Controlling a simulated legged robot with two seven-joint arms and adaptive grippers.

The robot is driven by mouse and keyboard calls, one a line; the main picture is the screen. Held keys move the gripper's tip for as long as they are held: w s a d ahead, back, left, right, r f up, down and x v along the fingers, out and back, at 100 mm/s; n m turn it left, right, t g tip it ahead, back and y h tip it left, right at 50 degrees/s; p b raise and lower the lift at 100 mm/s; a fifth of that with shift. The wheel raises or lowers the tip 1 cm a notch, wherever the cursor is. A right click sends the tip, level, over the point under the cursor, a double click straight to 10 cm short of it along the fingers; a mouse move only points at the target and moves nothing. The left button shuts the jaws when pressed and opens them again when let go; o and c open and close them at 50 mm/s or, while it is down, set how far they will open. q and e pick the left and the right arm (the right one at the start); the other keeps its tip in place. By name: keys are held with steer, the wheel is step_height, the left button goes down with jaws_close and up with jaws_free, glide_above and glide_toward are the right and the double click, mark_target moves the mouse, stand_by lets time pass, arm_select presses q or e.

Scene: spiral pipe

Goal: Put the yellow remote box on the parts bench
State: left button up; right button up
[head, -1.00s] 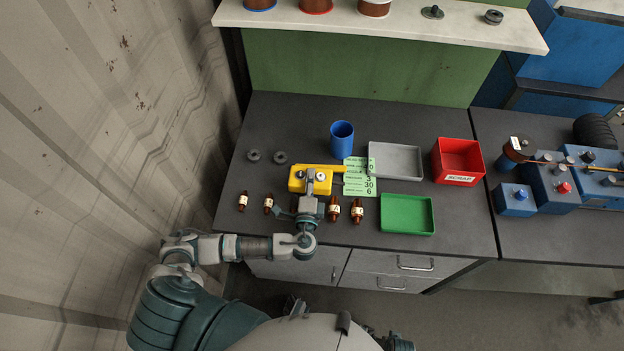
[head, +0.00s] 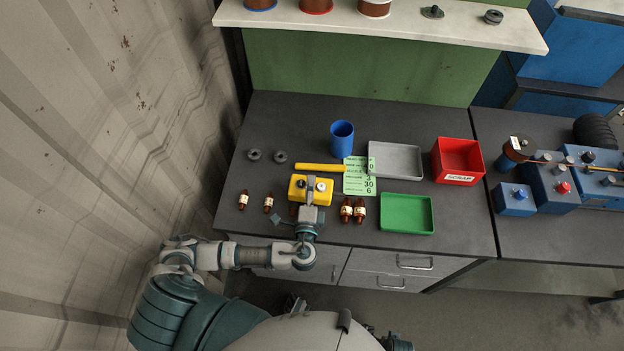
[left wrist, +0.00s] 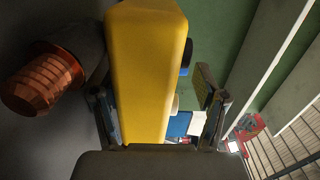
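The yellow remote box (head: 297,190), with dark buttons on top, is at the near left of the grey bench (head: 270,120). My left gripper (head: 311,187) reaches over it from the near side. In the left wrist view the yellow box (left wrist: 148,70) stands between the fingers of my left gripper (left wrist: 158,103). One finger is close against its left side, and background shows in a gap before the other finger, so the gripper looks open. I cannot tell whether the box rests fully on the bench. My right gripper is not in view.
A yellow bar (head: 320,167) lies behind the box. A green tray (head: 406,214), grey tray (head: 395,160), blue cup (head: 342,140) and red scrap bin (head: 458,160) stand right.

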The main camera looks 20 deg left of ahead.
arm_select(q)
steer(key=v, duration=0.9)
steer(key=shift+w+d+r, duration=0.15)
steer(key=shift+d, duration=0.15)
steer(key=shift+a, duration=0.2)
steer(key=o, duration=0.6)
steer(key=shift+c, duration=0.2)
steer(key=shift+s+d+f, duration=0.2)
steer(key=shift+s, duration=0.3)
steer(key=v, duration=1.1)
